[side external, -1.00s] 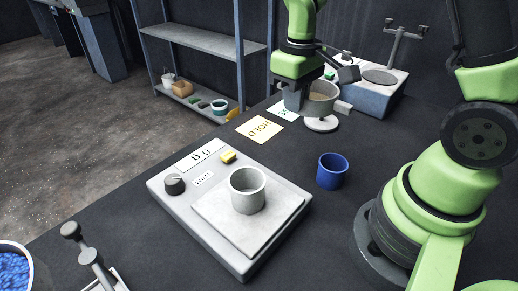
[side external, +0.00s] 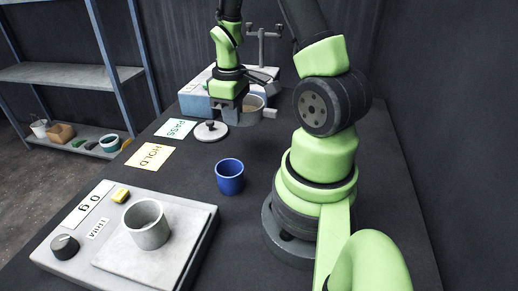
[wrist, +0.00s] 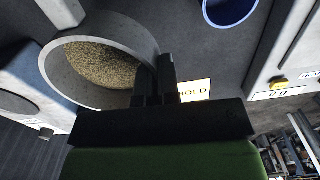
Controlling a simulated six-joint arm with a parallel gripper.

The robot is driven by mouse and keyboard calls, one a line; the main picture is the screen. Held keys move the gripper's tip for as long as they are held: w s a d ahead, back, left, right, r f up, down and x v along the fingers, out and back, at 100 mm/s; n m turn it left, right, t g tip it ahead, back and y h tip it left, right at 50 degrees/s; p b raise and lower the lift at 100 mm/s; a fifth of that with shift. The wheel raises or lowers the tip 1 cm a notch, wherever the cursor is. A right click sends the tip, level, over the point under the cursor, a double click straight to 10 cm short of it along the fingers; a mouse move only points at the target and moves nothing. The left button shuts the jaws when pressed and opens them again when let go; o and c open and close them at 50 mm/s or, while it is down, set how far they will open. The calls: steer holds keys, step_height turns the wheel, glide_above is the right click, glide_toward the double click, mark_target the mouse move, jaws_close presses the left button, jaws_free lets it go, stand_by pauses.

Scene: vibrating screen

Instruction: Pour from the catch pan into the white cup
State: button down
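The catch pan (side external: 256,102) is a grey round pan with tan grains inside. My gripper (side external: 240,105) is at its left side in the side view. In the wrist view my gripper's dark fingers (wrist: 156,82) are closed together at the wall of the catch pan (wrist: 60,75), and grains cover much of its floor. The pan looks held above the table, roughly level; its exact height is unclear. The white cup (side external: 147,226) stands upright on the scale plate, well away from the pan. Its inside bottom is hard to see.
The scale (side external: 185,255) is at the front left. A blue cup (side external: 229,177) stands between it and my arm base. HOLD (side external: 150,157) and PASS (side external: 175,128) cards lie flat. A knobbed disc (side external: 211,131) is near the pan, with a blue-grey machine (side external: 197,92) behind.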

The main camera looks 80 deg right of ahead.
mark_target(249, 116)
steer(key=s+d, duration=0.1)
steer(key=s+d+f, duration=0.1)
steer(key=s, duration=0.1)
steer(key=shift+s+d+f, duration=0.1)
steer(key=shift+d+f, duration=0.05)
steer(key=shift+f, duration=4.8)
steer(key=shift+f, duration=0.1)
steer(key=c, duration=1.3)
jaws_free()
steer(key=shift+c, duration=0.2)
